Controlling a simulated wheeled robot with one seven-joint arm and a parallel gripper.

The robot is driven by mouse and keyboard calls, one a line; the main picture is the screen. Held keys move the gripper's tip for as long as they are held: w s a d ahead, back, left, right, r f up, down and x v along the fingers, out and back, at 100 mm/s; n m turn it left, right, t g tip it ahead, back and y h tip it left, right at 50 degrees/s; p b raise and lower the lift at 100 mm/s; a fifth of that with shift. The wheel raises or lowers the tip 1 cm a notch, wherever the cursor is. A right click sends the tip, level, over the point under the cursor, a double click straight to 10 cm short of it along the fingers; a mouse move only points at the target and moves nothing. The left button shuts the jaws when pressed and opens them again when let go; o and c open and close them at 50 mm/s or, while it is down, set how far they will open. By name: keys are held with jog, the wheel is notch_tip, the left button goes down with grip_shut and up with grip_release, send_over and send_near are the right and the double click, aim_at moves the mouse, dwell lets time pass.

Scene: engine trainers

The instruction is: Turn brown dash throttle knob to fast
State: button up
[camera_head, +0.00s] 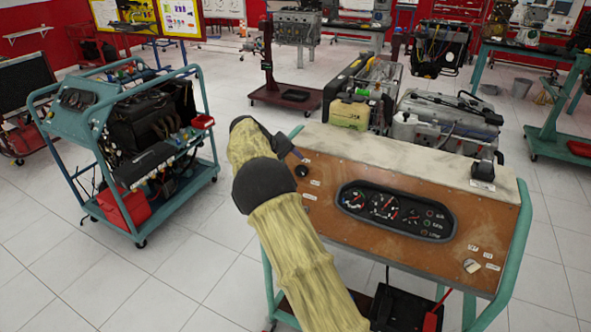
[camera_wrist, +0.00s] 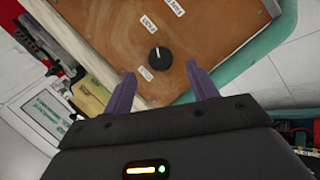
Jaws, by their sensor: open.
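The brown dash panel (camera_head: 330,155) shows in the head view, with a round black knob (camera_head: 302,171) near its upper left corner. In the wrist view the knob (camera_wrist: 160,60) is black with a short white pointer line on its face. A white label reading FAST (camera_wrist: 148,22) lies above it there, and a second label (camera_wrist: 146,74) lies below left, its text hard to read. My gripper (camera_wrist: 161,72) is open, its two purple fingers on either side of the knob in the picture and apart from it. In the head view my arm mostly hides the gripper.
A gauge cluster (camera_head: 396,212) sits mid-panel. A black key-like part (camera_head: 483,170) stands on the worn top at right. Green frame rails (camera_head: 518,240) edge the panel. A green engine cart (camera_head: 75,110) stands at left, with open tiled floor (camera_head: 185,265) between.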

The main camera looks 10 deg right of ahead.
jog(key=v, duration=1.2)
jog(key=shift+r, duration=0.2)
jog(key=s+d+f+m+g+y+p, duration=0.1)
jog(key=s+d+f+y+p, duration=0.2)
jog(key=s+d, duration=0.7)
jog(key=s+f+m+y, duration=0.1)
jog(key=s+f+y, duration=0.1)
jog(key=s, duration=1.1)
jog(key=s+f+m+y+p, duration=0.1)
jog(key=s+f+y, duration=0.1)
jog(key=s, duration=1.1)
jog(key=shift+d+f+p, duration=0.3)
jog(key=shift+c, duration=0.2)
